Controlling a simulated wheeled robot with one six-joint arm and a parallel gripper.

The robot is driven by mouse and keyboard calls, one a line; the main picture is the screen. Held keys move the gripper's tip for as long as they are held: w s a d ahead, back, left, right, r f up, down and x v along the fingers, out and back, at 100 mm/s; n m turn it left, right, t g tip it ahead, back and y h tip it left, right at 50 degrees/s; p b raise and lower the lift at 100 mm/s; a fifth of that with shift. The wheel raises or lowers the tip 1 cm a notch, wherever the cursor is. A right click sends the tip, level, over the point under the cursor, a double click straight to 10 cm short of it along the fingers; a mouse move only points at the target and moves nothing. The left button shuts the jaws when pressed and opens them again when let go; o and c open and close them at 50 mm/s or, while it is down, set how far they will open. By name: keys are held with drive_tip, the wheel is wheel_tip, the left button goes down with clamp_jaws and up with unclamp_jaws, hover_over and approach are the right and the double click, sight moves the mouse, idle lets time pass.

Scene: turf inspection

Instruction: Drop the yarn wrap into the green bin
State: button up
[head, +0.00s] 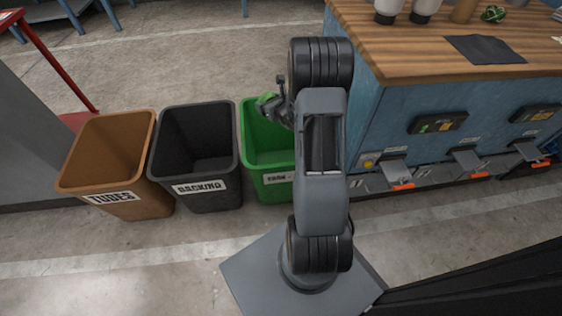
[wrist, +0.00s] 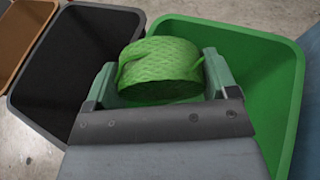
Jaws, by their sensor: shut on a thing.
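The yarn wrap (wrist: 160,68) is a green, ribbed bundle held between the two fingers of my gripper (wrist: 160,85) in the wrist view. My gripper is shut on it. In the head view the yarn wrap (head: 266,98) shows as a small green patch at the end of my gripper (head: 270,103). The green bin (head: 270,160) stands open at the right end of a row of bins, with a partly hidden label. My gripper is over the green bin's far left area. In the wrist view the bin (wrist: 270,70) lies behind and right of the yarn wrap.
A black bin (head: 200,188) labelled "BACKING" stands left of the green one, and a brown bin (head: 110,180) labelled "TUBES" left of that. A blue bench with a wooden top (head: 440,55) stands close on the right. The concrete floor in front is clear.

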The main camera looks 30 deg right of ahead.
drive_tip(key=d+f+m+h+b, duration=0.1)
drive_tip(key=d+f+b, duration=0.3)
drive_tip(key=d+f, duration=0.3)
drive_tip(key=shift+s+f, duration=0.3)
drive_tip(key=shift+f, duration=0.25)
drive_tip(key=o, duration=0.8)
drive_tip(key=p+v, duration=0.1)
drive_tip(key=v, duration=0.3)
drive_tip(key=p+v, duration=0.1)
drive_tip(key=v, duration=0.4)
drive_tip(key=p+v, duration=0.1)
drive_tip(key=v, duration=0.3)
drive_tip(key=shift+s+a+r+p, duration=0.15)
drive_tip(key=shift+s+a+p, duration=0.15)
drive_tip(key=shift+s+p, duration=0.1)
drive_tip(key=shift+w, duration=0.1)
